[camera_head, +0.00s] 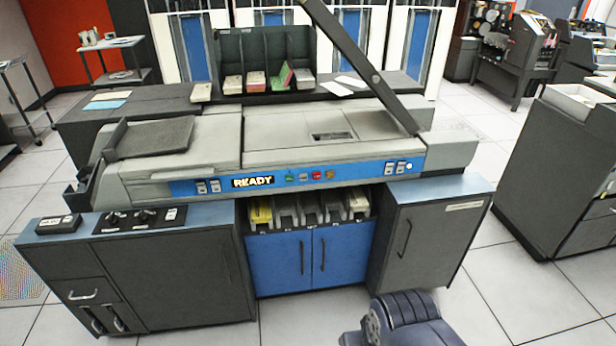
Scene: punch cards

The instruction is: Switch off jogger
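A large grey card machine stands in the middle, with a blue front panel (285,182) that bears a lit "READY" sign (253,181). Small green, white, red and orange buttons (316,175) sit right of the sign, with pale switches at both ends of the panel. A dark control plate with knobs (140,219) lies on the left cabinet top. A small dark box with light switches (58,224) sits at that top's left corner. No readable label shows which part is the jogger or whether it is on. My gripper's fingers are not in view.
Blue doors (312,260) lie below card pockets (310,208) between two dark cabinets. A dark slanted bar (358,62) rises over the machine's right part. Another dark cabinet (560,170) stands at right. The tiled floor (500,290) is clear in front at right.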

